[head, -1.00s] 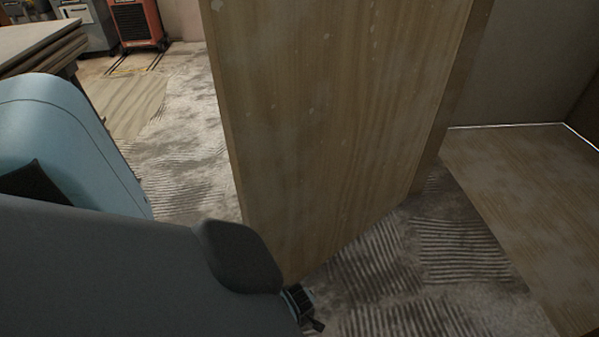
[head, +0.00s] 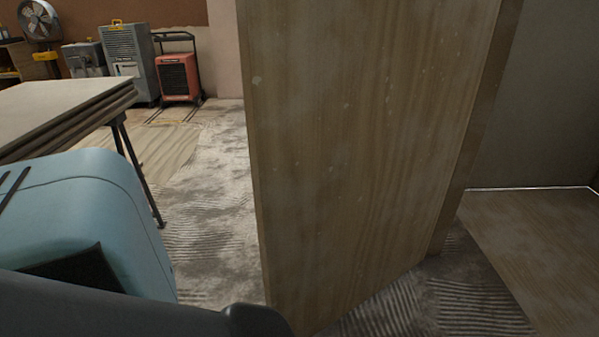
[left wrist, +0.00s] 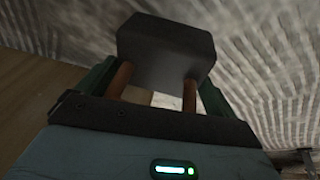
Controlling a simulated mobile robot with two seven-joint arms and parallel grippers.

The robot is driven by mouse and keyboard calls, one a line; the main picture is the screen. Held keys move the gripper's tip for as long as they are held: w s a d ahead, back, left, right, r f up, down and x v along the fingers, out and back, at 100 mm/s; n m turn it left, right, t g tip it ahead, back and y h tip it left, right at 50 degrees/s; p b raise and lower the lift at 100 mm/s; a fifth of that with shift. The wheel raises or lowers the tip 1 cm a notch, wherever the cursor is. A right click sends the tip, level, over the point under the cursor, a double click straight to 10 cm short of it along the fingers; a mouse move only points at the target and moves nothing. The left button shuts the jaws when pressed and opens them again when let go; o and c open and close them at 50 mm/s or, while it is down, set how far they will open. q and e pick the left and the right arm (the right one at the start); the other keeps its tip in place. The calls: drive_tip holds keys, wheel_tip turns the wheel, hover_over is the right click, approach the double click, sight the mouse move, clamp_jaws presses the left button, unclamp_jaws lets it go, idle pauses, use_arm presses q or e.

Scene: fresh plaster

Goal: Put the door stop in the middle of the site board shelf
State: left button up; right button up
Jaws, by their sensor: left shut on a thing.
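The door stop (left wrist: 165,45) appears to be the dark grey block in the left wrist view. My left gripper (left wrist: 157,88) is shut on it, with one finger on each side. The block stands out beyond the fingertips, and its far side is hidden. In the head view only part of my left arm shows at the bottom left, and the left gripper is out of frame. My right gripper is in neither view. I cannot make out the site board shelf in these frames.
A tall wooden panel (head: 360,150), like an open door, stands close in front. Right of it is a wood floor (head: 540,235) by a grey wall. Left are a stack of boards on legs (head: 60,110), a red heater (head: 179,76) and a grey machine (head: 128,55). Streaked floor (head: 215,220) lies between.

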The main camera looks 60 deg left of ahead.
use_arm(q)
drive_tip(key=w+a+r+m, duration=0.1)
drive_tip(key=w+a+r, duration=0.2)
drive_tip(key=w+r, duration=1.55)
drive_tip(key=w+d+r+m+t, duration=0.1)
drive_tip(key=w+d+r+m, duration=0.15)
drive_tip(key=w+r, duration=0.45)
drive_tip(key=w+d+r+m, duration=0.2)
drive_tip(key=w+d+r, duration=0.15)
drive_tip(key=r, duration=0.65)
drive_tip(key=s+d+r+m+t+h, duration=0.1)
drive_tip(key=s+d+r+m, duration=0.2)
drive_tip(key=d+r, duration=0.35)
drive_tip(key=s+d+r+m+h, duration=0.25)
drive_tip(key=d+r+m, duration=0.2)
drive_tip(key=r, duration=0.35)
drive_tip(key=s+d+r+m, duration=0.1)
drive_tip(key=s+d+m, duration=0.1)
drive_tip(key=s, duration=0.5)
drive_tip(key=s+d+r+m+h, duration=0.1)
drive_tip(key=s+m, duration=0.3)
drive_tip(key=s, duration=0.4)
drive_tip(key=shift+s+d+r+g, duration=0.3)
drive_tip(key=shift+d+r, duration=0.2)
drive_tip(key=shift+r, duration=0.3)
